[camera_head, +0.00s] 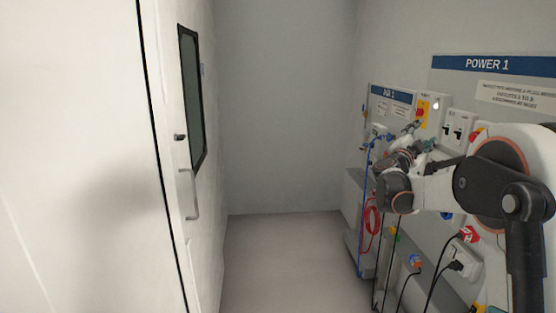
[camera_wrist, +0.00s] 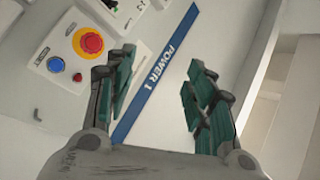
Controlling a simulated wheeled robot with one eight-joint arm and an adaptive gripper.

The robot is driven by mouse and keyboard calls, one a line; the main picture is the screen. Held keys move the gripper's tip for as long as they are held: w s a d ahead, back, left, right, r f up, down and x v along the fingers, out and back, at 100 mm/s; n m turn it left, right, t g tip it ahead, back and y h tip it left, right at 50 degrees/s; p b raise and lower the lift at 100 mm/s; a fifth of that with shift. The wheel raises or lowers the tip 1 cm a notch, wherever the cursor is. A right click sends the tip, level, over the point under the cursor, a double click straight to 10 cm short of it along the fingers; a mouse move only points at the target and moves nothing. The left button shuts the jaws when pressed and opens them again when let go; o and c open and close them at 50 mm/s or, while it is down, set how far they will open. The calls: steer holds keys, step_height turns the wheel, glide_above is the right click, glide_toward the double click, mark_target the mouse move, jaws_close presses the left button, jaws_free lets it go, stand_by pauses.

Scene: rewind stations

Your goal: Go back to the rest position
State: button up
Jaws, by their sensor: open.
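My gripper (camera_wrist: 160,95) is open in the wrist view, its two green-padded fingers spread wide with nothing between them. Beyond the fingers is the tilted panel with the blue POWER 1 strip (camera_wrist: 157,72). In the head view my arm reaches from the right edge toward the wall panels, and my gripper (camera_head: 420,138) is small and partly hidden by my arm in front of the panels. I cannot tell from the head view how far it is from the panel face.
The AIR 1 panel (camera_head: 392,96) and POWER 1 panel (camera_head: 487,64) line the right wall. A red emergency button (camera_wrist: 91,42) is near the left finger. Black cables and a red coiled hose (camera_head: 371,220) hang below. A door (camera_head: 188,150) stands left; the floor (camera_head: 290,260) between is clear.

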steer(key=s+a+r+n+t+y, duration=0.2)
steer(key=s+a+r+n+y, duration=0.15)
steer(key=a, duration=0.25)
steer(key=s+a+r+n+t+y, duration=0.2)
steer(key=a+n+y, duration=0.3)
steer(key=a, duration=0.2)
steer(key=s+a+f+n+g+y, duration=0.1)
steer(key=s+a+f+n+y, duration=0.15)
steer(key=s+a, duration=0.25)
steer(key=s+a+f+n+g+y, duration=0.1)
steer(key=s+a+n+y, duration=0.2)
steer(key=s+a+y, duration=0.15)
steer(key=s+a+f+n+g, duration=0.1)
steer(key=s+f+g, duration=0.2)
steer(key=s+f, duration=0.5)
steer(key=s+a+f+n+g, duration=0.1)
steer(key=s+f+n+g, duration=0.1)
steer(key=s+f, duration=0.6)
steer(key=s+a+f+n+g, duration=0.1)
steer(key=s+f+g, duration=0.3)
steer(key=s, duration=1.4)
step_height(320, 180, down, 4)
steer(key=shift+n+g+h, duration=0.35)
steer(key=shift+n+g, duration=0.05)
steer(key=shift+n, duration=0.2)
